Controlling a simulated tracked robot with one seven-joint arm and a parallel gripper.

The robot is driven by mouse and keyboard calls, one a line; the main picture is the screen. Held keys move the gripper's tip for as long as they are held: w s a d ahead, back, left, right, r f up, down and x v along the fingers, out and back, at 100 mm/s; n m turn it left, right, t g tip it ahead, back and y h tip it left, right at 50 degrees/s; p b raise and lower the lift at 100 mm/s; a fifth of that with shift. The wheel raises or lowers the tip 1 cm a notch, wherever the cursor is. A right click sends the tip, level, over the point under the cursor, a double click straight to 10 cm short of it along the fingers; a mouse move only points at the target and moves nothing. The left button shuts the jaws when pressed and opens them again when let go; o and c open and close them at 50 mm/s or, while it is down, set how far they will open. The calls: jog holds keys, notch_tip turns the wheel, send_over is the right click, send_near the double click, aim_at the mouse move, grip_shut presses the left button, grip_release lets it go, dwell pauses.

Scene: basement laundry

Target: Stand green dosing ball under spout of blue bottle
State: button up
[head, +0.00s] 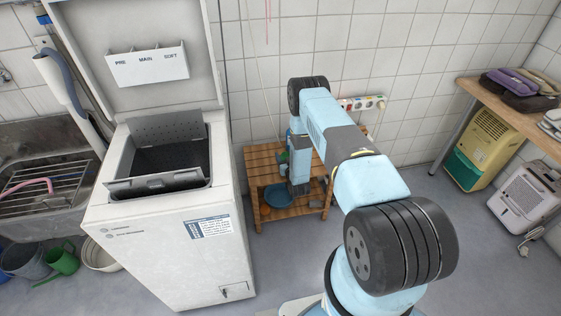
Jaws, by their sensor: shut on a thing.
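A small green thing, most likely the green dosing ball (283,157), shows just left of the lower end of my arm, above the wooden slatted stand. It is small and partly covered. My gripper (296,186) is low over the stand, by the right side of a round blue basin (278,196). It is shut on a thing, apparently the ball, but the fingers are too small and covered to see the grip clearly. The blue bottle and its spout cannot be told apart from my blue arm, which covers that part of the stand.
The slatted stand (258,160) is against the tiled wall. A white top-loading washer (165,245) with its lid up stands close on its left. A yellow-green appliance (482,145), a white heater (524,196) and a wooden bench (486,90) are at right. Floor between is clear.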

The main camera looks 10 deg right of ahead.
notch_tip(320, 180, down, 2)
jog(key=shift+f, duration=0.15)
jog(key=shift+w+f, duration=0.2)
jog(key=shift+f, duration=0.05)
jog(key=o, duration=1)
jog(key=shift+s, duration=0.1)
